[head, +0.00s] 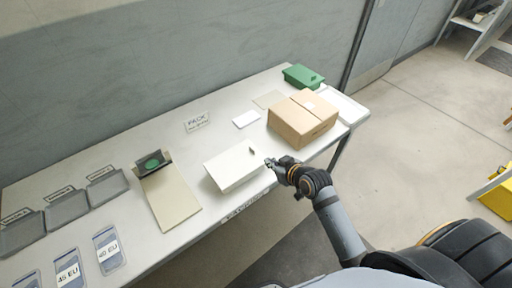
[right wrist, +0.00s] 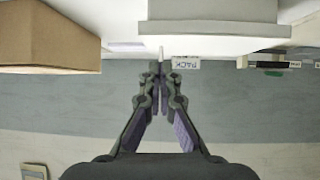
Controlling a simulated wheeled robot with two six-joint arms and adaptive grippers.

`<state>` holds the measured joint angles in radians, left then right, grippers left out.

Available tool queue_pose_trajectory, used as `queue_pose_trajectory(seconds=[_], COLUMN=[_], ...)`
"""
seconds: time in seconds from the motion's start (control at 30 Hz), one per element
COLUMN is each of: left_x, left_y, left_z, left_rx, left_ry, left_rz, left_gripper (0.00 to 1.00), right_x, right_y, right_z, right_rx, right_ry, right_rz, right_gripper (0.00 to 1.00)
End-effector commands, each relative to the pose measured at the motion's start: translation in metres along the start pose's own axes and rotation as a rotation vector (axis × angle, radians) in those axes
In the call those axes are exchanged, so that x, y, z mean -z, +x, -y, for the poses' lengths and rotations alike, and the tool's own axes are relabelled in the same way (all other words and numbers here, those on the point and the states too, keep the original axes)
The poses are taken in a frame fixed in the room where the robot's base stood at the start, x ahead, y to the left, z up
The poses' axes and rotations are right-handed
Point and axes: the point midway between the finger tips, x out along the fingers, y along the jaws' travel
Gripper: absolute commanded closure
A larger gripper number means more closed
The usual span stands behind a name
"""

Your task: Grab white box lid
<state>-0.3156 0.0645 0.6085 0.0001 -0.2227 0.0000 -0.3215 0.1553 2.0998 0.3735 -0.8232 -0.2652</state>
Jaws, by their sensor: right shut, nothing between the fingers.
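The white box (head: 228,176) stands near the table's front edge, left of the cardboard box. Its white lid (head: 232,162) lies on top, with a small dark spot near its right end. In the right wrist view, which is upside down, the lid (right wrist: 225,30) shows as a wider slab on the white box body (right wrist: 212,9). My right gripper (head: 269,163) is just off the lid's right end. Its fingertips (right wrist: 160,68) are together and empty, close to a thin pale tab (right wrist: 161,52) by the lid's edge. Contact with the tab cannot be told. My left gripper is out of view.
The cardboard box (head: 303,119) stands close to the right of my gripper, and also fills a corner of the wrist view (right wrist: 45,35). A green box (head: 303,76), PACK sign (head: 197,122), tan board (head: 170,198) and grey trays (head: 67,206) are on the table (head: 130,145).

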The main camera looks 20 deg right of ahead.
Motion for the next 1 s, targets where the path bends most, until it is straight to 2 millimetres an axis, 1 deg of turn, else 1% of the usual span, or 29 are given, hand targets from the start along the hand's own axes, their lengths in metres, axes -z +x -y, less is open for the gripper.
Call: queue_pose_trajectory(seconds=[0.03, 0.1, 0.27, 0.33, 0.43, 0.5, 0.6, 0.93, 1.0], left_x=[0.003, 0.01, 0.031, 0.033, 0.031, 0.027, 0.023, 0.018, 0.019], left_y=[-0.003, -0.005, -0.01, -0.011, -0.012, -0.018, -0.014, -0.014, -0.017], left_z=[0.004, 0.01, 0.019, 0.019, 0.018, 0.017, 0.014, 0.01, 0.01], left_rx=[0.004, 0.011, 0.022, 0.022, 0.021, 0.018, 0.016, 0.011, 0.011], left_ry=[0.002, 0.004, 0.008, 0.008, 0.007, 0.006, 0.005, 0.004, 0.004], left_rz=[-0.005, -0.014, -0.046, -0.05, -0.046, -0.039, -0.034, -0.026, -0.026], left_gripper=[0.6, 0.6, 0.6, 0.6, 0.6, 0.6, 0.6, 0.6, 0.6], right_x=[0.009, 0.019, 0.037, 0.044, 0.051, 0.043, 0.036, 0.032, 0.03], right_y=[0.009, 0.022, 0.05, 0.061, 0.072, 0.074, 0.08, 0.081, 0.078], right_z=[-0.001, 0.0, 0.001, -0.001, 0.0, 0.0, 0.0, 0.0, 0.0], right_rx=[-0.001, 0.001, 0.001, -0.001, 0.0, -0.001, 0.0, 0.0, 0.0], right_ry=[0.006, 0.005, 0.003, 0.001, 0.001, 0.001, 0.0, 0.0, 0.001], right_rz=[-0.004, -0.005, -0.002, -0.002, -0.001, 0.005, 0.002, 0.007, 0.01], right_gripper=[1.0, 1.0, 1.0, 1.0, 1.0, 1.0, 1.0, 1.0, 1.0])
